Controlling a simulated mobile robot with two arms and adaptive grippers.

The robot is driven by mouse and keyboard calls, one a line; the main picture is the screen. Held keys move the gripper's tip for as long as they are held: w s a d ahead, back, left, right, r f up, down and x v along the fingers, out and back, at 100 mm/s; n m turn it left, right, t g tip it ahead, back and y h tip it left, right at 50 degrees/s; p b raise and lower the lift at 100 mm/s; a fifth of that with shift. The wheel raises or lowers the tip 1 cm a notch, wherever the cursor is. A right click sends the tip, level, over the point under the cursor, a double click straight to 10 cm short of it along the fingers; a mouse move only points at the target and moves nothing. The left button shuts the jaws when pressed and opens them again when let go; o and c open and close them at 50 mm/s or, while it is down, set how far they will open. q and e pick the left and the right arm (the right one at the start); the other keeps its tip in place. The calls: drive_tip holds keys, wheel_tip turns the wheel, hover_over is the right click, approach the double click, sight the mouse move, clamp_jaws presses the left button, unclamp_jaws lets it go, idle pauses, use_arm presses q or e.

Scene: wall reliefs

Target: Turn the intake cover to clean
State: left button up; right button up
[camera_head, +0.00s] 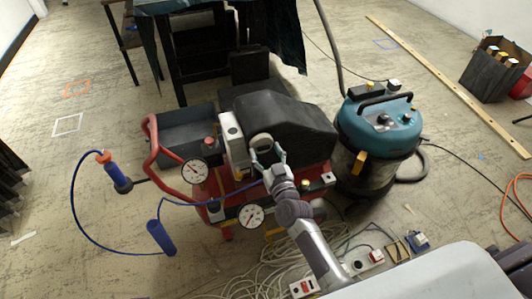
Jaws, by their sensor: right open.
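A red air compressor (231,187) with a dark grey hood (285,125) stands on the floor in the middle of the head view. A round, pale-rimmed part (262,141), which looks like the intake cover, is on its front beside a light grey upright box (233,138). My right gripper (268,160) is open, its fingers apart just below and in front of this round part. I cannot tell whether they touch it. Markings on the cover are too small to read. My left gripper is not in view.
Two dial gauges (251,216) and a red handle (152,139) are on the compressor. A teal vacuum (379,127) stands close on the right. A blue hose (78,213) and loose pale cables (243,261) lie around. Floor at the left is mostly clear.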

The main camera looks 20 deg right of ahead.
drive_tip(key=c, duration=1.1)
drive_tip(key=shift+c, duration=0.2)
